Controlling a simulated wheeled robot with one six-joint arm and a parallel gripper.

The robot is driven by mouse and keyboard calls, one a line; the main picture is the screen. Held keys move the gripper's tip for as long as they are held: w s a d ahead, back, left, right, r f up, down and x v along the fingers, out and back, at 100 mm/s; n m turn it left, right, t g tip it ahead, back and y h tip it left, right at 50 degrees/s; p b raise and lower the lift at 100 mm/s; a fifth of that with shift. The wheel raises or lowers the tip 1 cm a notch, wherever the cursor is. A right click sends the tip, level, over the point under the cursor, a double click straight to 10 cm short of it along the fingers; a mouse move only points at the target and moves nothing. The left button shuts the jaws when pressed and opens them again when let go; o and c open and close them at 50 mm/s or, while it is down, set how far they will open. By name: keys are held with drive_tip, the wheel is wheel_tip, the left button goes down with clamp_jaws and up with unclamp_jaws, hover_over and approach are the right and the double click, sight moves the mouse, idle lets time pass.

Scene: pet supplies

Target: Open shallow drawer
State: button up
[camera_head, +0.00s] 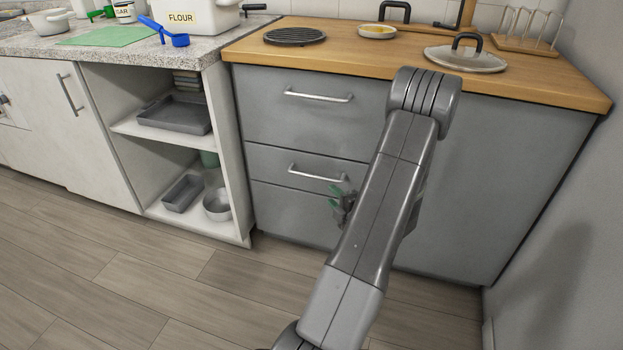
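The grey cabinet has a shallow drawer (272,163) between a taller drawer above and another front below. The shallow drawer is shut, its front flush with the cabinet. Its silver bar handle (316,174) runs across the front. I cannot tell whether a finger touches the handle or the drawer front. My arm hides the right part of the drawers.
The taller drawer (265,112) above is shut and has its own handle (318,96). The wooden counter (350,52) holds a glass lid (465,60). An open shelf unit (235,170) stands left. The wood floor (170,290) in front is clear.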

sight(316, 178)
drive_tip(key=b+x, duration=0.1)
drive_tip(key=x, duration=0.3)
drive_tip(key=b+x, duration=0.1)
drive_tip(key=x, duration=0.4)
drive_tip(key=b+x, duration=0.1)
drive_tip(key=x, duration=0.4)
drive_tip(key=shift+w+d+f+b, duration=0.15)
drive_tip(key=shift+w+d+b, duration=0.05)
drive_tip(key=shift+d+b, duration=0.15)
clamp_jaws()
